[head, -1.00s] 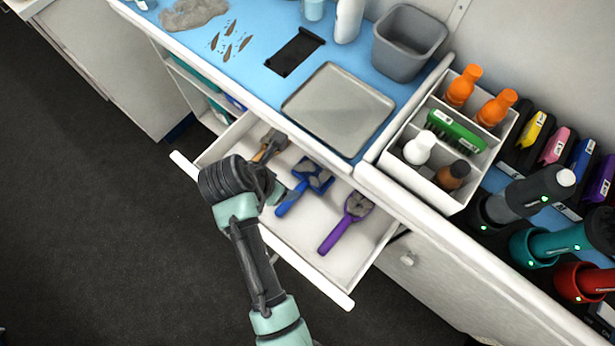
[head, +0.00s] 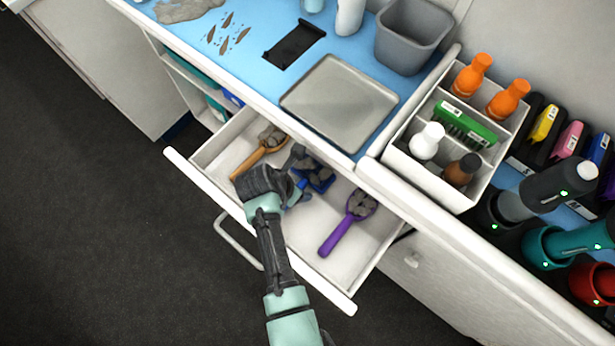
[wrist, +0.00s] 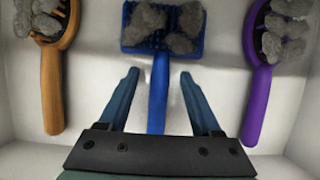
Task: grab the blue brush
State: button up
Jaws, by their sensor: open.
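The blue brush (head: 316,178) lies in the open drawer between two other brushes, partly hidden by my arm in the head view. In the wrist view the blue brush (wrist: 158,88) has its square bristle head at the top, with grey fur clumps on it. Its handle points down toward my gripper (wrist: 160,75). My gripper is open, with one finger on each side of the blue handle and a gap on both sides. In the head view my gripper (head: 294,176) is over the drawer, and its fingertips are hard to make out.
An orange-brown brush (head: 262,153) lies to the left and a purple brush (head: 345,225) to the right, both with fur clumps. The drawer (head: 312,285) has raised walls. Above it is the counter with a grey tray (head: 338,103).

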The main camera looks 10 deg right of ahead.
grip_shut()
dwell(0.3)
